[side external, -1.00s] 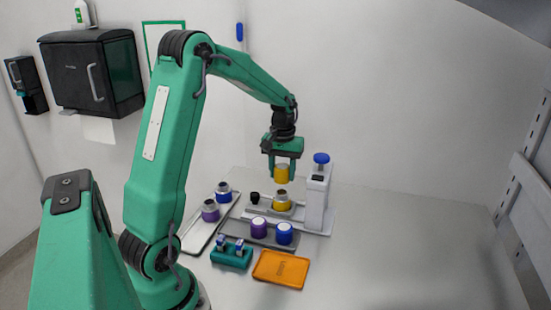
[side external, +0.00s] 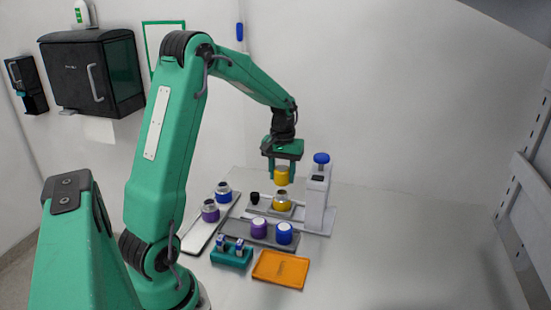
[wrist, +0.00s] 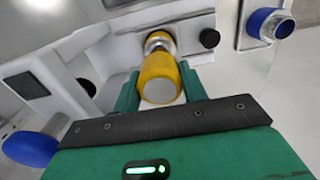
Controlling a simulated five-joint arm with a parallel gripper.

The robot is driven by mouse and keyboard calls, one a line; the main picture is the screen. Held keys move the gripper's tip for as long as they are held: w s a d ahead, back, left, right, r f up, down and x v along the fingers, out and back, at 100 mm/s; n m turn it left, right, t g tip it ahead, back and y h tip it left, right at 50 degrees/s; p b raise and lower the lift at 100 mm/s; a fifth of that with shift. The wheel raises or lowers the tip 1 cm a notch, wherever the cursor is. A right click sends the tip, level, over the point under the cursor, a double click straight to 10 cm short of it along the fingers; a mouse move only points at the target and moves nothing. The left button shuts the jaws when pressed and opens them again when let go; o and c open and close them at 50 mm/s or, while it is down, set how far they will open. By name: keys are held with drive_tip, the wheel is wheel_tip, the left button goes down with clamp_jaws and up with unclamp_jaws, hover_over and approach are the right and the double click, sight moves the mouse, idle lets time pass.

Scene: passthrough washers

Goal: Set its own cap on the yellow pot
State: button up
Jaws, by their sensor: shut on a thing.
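My gripper (side external: 282,175) is shut on the yellow cap (side external: 282,176), with its teal fingers on either side. In the side view it holds the cap upright, a short gap above the yellow pot (side external: 281,204). The pot stands open in a grey fixture and has a metal neck. In the wrist view the yellow cap (wrist: 158,80) is between the fingers (wrist: 158,88). It hides part of the pot (wrist: 160,42) behind it, so I cannot judge exact alignment there.
A press column (side external: 317,197) with a blue knob (side external: 321,158) stands close to the right. A pale tray (side external: 196,236) at left bears purple (side external: 210,213) and blue (side external: 222,194) pots. Purple (side external: 259,227) and blue (side external: 284,235) caps, a teal holder (side external: 231,258) and an orange tray (side external: 281,270) are nearer.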

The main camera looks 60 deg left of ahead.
sight(282, 183)
drive_tip(key=shift+f, duration=2)
idle(1.2)
idle(0.5)
drive_tip(key=o, duration=1.4)
drive_tip(key=shift+o, duration=0.2)
drive_tip(key=shift+r, duration=0.15)
drive_tip(key=shift+r, duration=3.9)
